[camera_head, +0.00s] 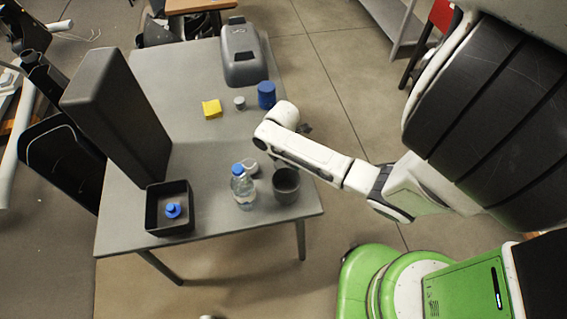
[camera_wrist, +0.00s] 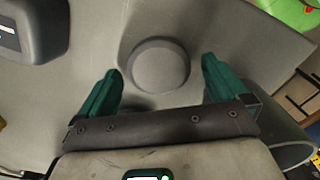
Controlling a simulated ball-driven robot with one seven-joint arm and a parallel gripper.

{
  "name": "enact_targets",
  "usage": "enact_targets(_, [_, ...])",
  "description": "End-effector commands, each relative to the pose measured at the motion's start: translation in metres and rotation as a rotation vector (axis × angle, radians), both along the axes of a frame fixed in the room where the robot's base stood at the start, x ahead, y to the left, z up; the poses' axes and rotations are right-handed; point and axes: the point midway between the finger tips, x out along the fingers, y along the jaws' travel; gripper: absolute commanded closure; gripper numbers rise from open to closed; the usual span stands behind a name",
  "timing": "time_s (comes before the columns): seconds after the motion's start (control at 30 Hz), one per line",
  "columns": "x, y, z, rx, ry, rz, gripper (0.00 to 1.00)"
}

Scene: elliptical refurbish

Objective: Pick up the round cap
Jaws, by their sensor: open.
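The round cap (camera_wrist: 158,65) is a flat grey disc in the wrist view. It lies on a grey surface, between and slightly beyond my fingertips. My gripper (camera_wrist: 161,82) has two green fingers spread wide, one on each side of the cap. I see gaps on both sides, so the gripper holds nothing. In the head view my white arm reaches in over the right side of the table (camera_head: 190,150). I cannot clearly make out the fingers there, and I cannot tell for sure which thing in that view is the cap.
A water bottle (camera_head: 243,190), a dark cup (camera_head: 286,187) and a small pale round item (camera_head: 250,166) stand close together near the front. A black tray (camera_head: 153,212), tall dark box (camera_head: 115,120), yellow item (camera_head: 211,108), blue cylinder (camera_head: 266,94) and grey device (camera_head: 240,62) surround free tabletop.

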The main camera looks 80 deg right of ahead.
Motion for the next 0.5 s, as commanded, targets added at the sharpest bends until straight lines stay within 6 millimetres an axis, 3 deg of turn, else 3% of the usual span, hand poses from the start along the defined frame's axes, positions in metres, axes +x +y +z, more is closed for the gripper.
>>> enact_targets(0.07, [0.0, 0.0, 0.0001, 0.0, 0.0, 0.0, 0.01])
enact_targets(0.5, [0.0, 0.0, 0.0004, 0.0, 0.0, 0.0, 0.43])
